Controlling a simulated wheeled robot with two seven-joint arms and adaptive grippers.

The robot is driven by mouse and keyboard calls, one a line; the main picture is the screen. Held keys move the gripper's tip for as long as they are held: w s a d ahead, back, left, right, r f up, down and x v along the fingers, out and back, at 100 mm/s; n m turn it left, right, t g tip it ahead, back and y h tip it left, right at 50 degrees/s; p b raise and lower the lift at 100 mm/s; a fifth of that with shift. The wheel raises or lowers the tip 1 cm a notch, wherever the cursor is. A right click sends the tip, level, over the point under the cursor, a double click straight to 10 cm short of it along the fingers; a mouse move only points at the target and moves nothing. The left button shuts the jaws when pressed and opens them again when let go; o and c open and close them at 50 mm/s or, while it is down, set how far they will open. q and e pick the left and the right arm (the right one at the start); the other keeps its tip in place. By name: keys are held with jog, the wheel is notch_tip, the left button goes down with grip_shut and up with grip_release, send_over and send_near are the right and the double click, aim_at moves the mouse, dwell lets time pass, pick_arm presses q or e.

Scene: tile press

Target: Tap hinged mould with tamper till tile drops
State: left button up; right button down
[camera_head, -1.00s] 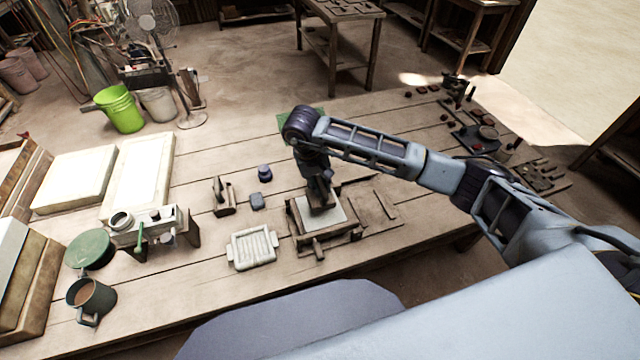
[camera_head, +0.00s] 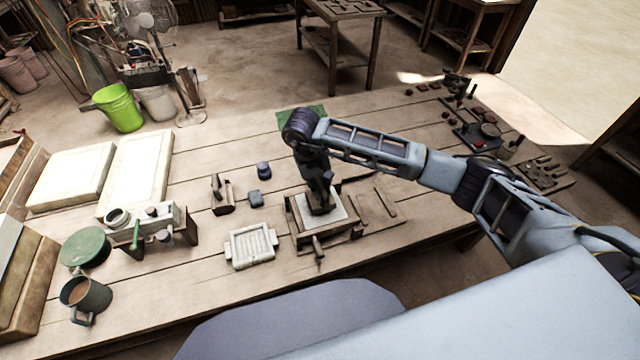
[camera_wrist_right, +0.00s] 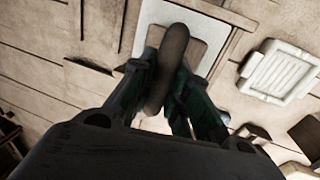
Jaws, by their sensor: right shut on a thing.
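The hinged mould (camera_head: 298,236), a wooden frame with a handle toward the near side, lies on the table. A pale slab (camera_head: 339,208) shows inside it. My right gripper (camera_head: 319,186) is above the mould, pointing down, shut on the dark tamper (camera_head: 322,208). In the right wrist view the fingers (camera_wrist_right: 168,95) close around the tamper's rounded grip (camera_wrist_right: 168,60), with the pale slab (camera_wrist_right: 190,22) beneath. The tamper's base is over the slab; whether it touches cannot be told. The slab's middle is hidden by the tamper. My left gripper is not in view.
A white ribbed tray (camera_head: 252,246) lies left of the mould. The table between tray and mug is clear.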

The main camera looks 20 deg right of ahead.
jog(key=shift+f+b, duration=0.45)
jog(key=shift+f, duration=0.15)
jog(key=shift+f+b, duration=0.5)
jog(key=shift+f, duration=0.05)
jog(key=shift+r, duration=0.35)
notch_tip(320, 180, up, 3)
jog(key=shift+w+r+p, duration=0.1)
jog(key=shift+p, duration=0.75)
jog(key=shift+r, duration=0.4)
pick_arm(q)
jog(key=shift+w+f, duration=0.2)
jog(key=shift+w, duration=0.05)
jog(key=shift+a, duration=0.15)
